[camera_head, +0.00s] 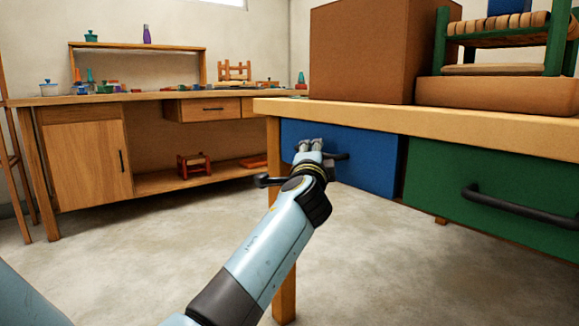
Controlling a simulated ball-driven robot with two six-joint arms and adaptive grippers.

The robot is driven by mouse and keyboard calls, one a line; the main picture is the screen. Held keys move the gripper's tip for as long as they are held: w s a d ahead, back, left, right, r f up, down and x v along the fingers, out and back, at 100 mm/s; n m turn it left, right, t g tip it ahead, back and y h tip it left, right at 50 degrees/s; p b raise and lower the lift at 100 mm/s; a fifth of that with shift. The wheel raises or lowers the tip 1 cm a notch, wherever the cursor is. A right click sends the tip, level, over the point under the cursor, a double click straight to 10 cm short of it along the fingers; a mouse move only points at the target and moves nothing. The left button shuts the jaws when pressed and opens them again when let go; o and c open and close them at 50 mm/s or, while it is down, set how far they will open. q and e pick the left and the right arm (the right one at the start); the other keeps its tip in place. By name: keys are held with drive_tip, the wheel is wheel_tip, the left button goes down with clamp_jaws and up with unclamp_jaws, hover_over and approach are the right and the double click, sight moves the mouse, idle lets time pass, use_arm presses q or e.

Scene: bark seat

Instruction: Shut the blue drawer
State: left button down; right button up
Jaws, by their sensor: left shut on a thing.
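The blue drawer (372,165) is under the near workbench, left of the green drawer. Its front shows below the tabletop, partly covered by my left gripper and arm. How far it stands out cannot be told clearly. My left gripper (311,146) is at the blue drawer's front, shut on its dark handle (341,156). Only the right part of the handle shows; the rest is hidden behind the gripper. My right gripper is not in view.
The green drawer (450,172) has a dark bar handle (515,207). The near workbench (300,107) bears a large brown box (360,55) and a green-framed stool (440,45). A wooden leg (284,290) stands beside my left arm. Bare floor lies left.

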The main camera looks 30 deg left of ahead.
use_arm(q)
drive_tip(key=shift+w+d+f, duration=0.15)
drive_tip(key=shift+w, duration=0.15)
drive_tip(key=c, duration=1.4)
unclamp_jaws()
drive_tip(key=shift+w+f, duration=0.1)
drive_tip(key=shift+w, duration=0.15)
drive_tip(key=shift+o, duration=0.3)
drive_tip(key=r+v, duration=0.1)
drive_tip(key=v, duration=0.6)
drive_tip(key=shift+s+d+f, duration=0.15)
drive_tip(key=shift+s+f, duration=0.15)
drive_tip(key=shift+f, duration=0.15)
